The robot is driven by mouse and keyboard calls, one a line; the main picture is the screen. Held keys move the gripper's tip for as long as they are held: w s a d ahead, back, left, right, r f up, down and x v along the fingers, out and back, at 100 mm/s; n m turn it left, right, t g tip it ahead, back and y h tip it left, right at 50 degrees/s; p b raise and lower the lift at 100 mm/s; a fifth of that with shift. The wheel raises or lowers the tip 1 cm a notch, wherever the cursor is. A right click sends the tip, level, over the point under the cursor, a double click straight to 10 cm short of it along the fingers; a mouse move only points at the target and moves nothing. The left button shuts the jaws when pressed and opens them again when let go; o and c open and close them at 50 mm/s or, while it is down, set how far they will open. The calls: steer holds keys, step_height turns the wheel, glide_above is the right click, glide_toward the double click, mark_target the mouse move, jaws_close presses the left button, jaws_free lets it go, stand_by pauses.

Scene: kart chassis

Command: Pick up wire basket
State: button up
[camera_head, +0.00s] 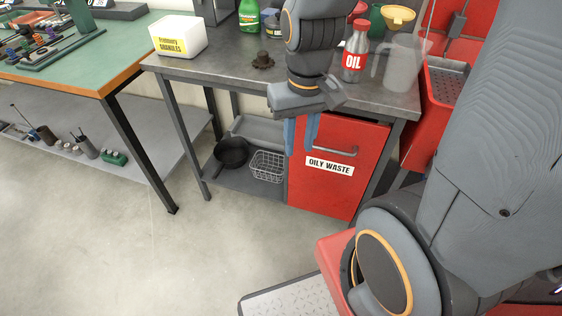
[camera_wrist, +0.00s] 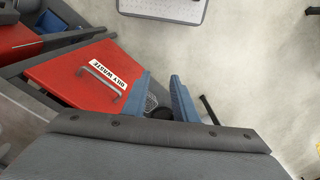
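The wire basket (camera_head: 268,167) is a small light wire-mesh basket. It stands on the lower shelf of the grey workbench, between a dark pan and the red cabinet. My gripper (camera_head: 300,142) points down in front of the red cabinet, above and to the right of the basket, apart from it. Its blue fingers are spread with nothing between them. In the wrist view the open fingers (camera_wrist: 161,78) show, with part of the basket (camera_wrist: 151,102) behind them, mostly hidden.
The dark pan (camera_head: 231,152) sits left of the basket. The red oily-waste cabinet (camera_head: 325,185) closes off the right side. The bench top (camera_head: 225,65) overhangs the shelf, with an oil bottle (camera_head: 354,52) and jug on it.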

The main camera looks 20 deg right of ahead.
mark_target(254, 158)
steer(key=w+a+f+m+t+b, duration=0.1)
steer(key=w+a+f+t+b, duration=0.25)
steer(key=w+f+b, duration=0.95)
steer(key=w+a+f+m+t+b, duration=0.25)
steer(key=w+a+f+b, duration=0.3)
steer(key=w+f, duration=1.15)
steer(key=w+d+f+m+t+h+b, duration=0.1)
steer(key=w+f+h+b, duration=0.2)
steer(key=w+f+b, duration=0.35)
steer(key=w+d+f+m+t+h+b, duration=0.1)
steer(key=w+f+t+h+b, duration=0.2)
steer(key=f+b, duration=0.6)
steer(key=w+d+f+m+h+b, duration=0.1)
steer(key=w+f+h+b, duration=0.35)
steer(key=f, duration=0.65)
steer(key=shift+y, duration=0.75)
steer(key=b+x, duration=0.1)
steer(key=x, duration=0.1)
steer(key=b+x, duration=0.2)
steer(key=x, duration=0.1)
steer(key=b+x, duration=0.1)
steer(key=x, duration=0.2)
steer(key=shift+w+a+r, duration=0.15)
steer(key=shift+w+a, duration=0.05)
steer(key=shift+w, duration=0.2)
steer(key=shift+r, duration=0.1)
jaws_close()
